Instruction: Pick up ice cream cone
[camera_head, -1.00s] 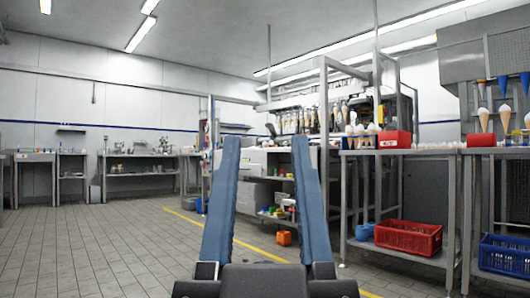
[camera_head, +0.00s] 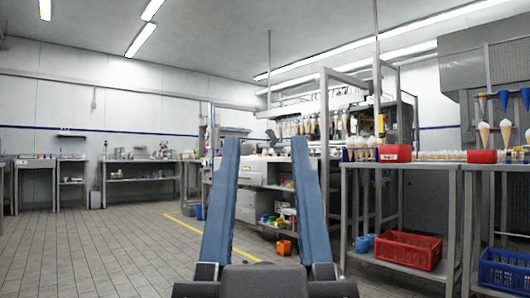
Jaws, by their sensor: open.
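Several ice cream cones are in view, all well beyond my gripper. Two tan cones with white tops (camera_head: 484,134) stand at the far right above the bench, beside red and blue holders. A group of cones (camera_head: 362,146) stands on the bench in the middle right, next to a red box. A row of cones (camera_head: 310,126) hangs along the machine at the back. My gripper (camera_head: 268,143) is open and empty, its two long blue fingers pointing ahead into the room. It touches no cone.
A metal bench (camera_head: 430,166) runs along the right, with a red basket (camera_head: 408,250) and a blue crate (camera_head: 504,268) on its lower shelf. An orange container (camera_head: 284,247) lies on the floor ahead. The tiled floor (camera_head: 100,245) at left is open, with work tables (camera_head: 140,176) behind.

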